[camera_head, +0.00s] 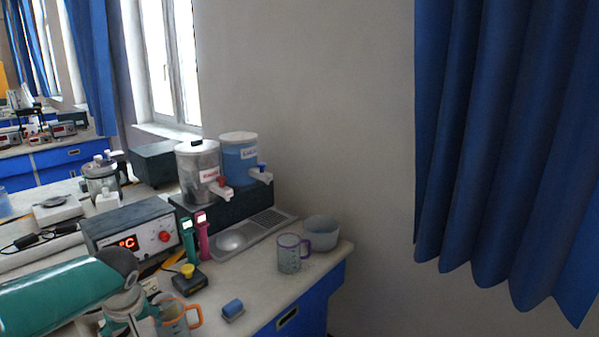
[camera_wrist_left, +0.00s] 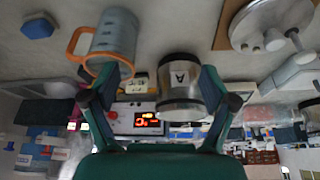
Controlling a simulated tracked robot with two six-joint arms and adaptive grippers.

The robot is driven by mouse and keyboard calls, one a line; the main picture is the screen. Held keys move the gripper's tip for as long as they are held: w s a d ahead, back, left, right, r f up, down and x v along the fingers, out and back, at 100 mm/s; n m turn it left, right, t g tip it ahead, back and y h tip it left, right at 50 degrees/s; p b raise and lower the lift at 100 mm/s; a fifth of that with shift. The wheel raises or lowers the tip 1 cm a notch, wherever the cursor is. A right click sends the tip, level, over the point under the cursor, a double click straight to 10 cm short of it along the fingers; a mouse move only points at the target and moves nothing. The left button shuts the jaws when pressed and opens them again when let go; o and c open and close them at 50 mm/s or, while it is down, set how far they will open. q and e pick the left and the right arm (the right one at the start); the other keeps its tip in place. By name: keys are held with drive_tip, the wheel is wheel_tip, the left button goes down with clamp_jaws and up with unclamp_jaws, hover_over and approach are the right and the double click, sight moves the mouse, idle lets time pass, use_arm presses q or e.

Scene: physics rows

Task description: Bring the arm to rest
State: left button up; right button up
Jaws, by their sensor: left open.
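My left arm (camera_head: 65,290) is teal and comes in from the lower left in the head view, over the bench. My left gripper (camera_wrist_left: 158,76) is open in the wrist view, with its two dark fingers spread apart. A metal cylinder marked "A" (camera_wrist_left: 180,88) shows between and beyond the fingers, and nothing is held. A grey mug with an orange handle (camera_wrist_left: 114,36) is close by one finger in the wrist view, and I cannot tell if they touch. The mug also shows beside my wrist in the head view (camera_head: 173,318). My right gripper is not in view.
A control box with a red display (camera_head: 130,235), two drink dispensers (camera_head: 198,170), a purple-handled mug (camera_head: 289,255), a bowl (camera_head: 321,233) and a blue block (camera_head: 232,308) stand on the bench. A blue curtain (camera_head: 500,130) hangs right. The front bench strip is partly clear.

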use_arm(q)
drive_tip(key=s+d+f+m+g+h, duration=0.1)
drive_tip(key=s+d+f+m+h, duration=0.15)
drive_tip(key=d+f, duration=0.35)
drive_tip(key=s+d+f+m+h, duration=0.1)
drive_tip(key=s+d+f, duration=0.25)
drive_tip(key=f, duration=0.55)
drive_tip(key=s+d+f+m+g+h, duration=0.1)
drive_tip(key=s+d+f+h, duration=0.15)
drive_tip(key=d+f, duration=0.35)
drive_tip(key=s+d+f, duration=0.2)
drive_tip(key=s+f, duration=0.4)
drive_tip(key=s, duration=0.2)
drive_tip(key=s+d+f+m+g+p, duration=0.1)
drive_tip(key=s+d+f, duration=0.2)
drive_tip(key=s, duration=0.6)
wheel_tip(320, 180, down, 3)
drive_tip(key=shift+s+d+r+h, duration=0.1)
drive_tip(key=shift+s+d+h, duration=0.1)
drive_tip(key=shift+d+h, duration=0.15)
drive_tip(key=shift+a, duration=0.1)
